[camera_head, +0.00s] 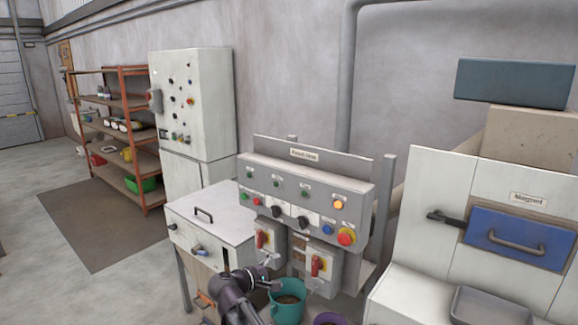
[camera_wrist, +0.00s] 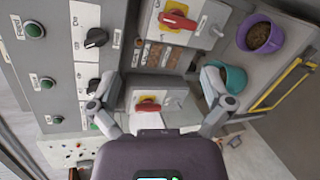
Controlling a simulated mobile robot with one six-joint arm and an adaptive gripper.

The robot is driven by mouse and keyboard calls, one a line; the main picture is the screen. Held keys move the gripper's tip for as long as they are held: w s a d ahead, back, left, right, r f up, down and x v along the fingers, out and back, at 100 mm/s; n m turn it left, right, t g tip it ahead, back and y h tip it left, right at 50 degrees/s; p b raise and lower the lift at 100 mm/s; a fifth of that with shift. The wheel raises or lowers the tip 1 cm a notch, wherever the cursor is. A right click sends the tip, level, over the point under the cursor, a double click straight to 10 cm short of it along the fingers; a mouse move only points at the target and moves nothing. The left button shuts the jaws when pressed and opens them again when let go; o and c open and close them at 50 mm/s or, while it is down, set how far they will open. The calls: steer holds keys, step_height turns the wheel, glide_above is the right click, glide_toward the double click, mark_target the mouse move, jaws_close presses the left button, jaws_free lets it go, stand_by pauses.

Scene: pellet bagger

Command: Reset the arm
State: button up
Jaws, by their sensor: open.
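My gripper (camera_wrist: 158,100) is open in the wrist view, with its two fingers apart and nothing between them. Beyond it is a switch box with a red rotary handle (camera_wrist: 148,106) on a yellow plate. A second red handle (camera_wrist: 178,20) sits above it in that view. In the head view my dark arm reaches up from the bottom, and my gripper (camera_head: 268,279) is in front of the lower switch boxes of the grey control panel (camera_head: 290,173). The panel carries green buttons, black knobs, a lit orange lamp (camera_head: 338,205) and a red stop button (camera_head: 346,236).
A teal bucket (camera_head: 287,309) and a purple bucket (camera_head: 330,319) with pellets stand below the panel. A white cabinet (camera_head: 215,210) stands left of it, and a white machine with a blue drawer (camera_head: 517,238) right. Open floor (camera_head: 50,275) lies at the left.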

steer(key=s+d+f+m+g+y, duration=0.5)
steer(key=s+d, duration=0.3)
steer(key=d, duration=0.2)
steer(key=s+d+f+m+g+y, duration=0.5)
steer(key=s+d+f+m, duration=0.3)
steer(key=d, duration=0.2)
steer(key=shift+s+d+f+y, duration=0.2)
steer(key=shift+s+y, duration=0.05)
steer(key=shift+y, duration=0.15)
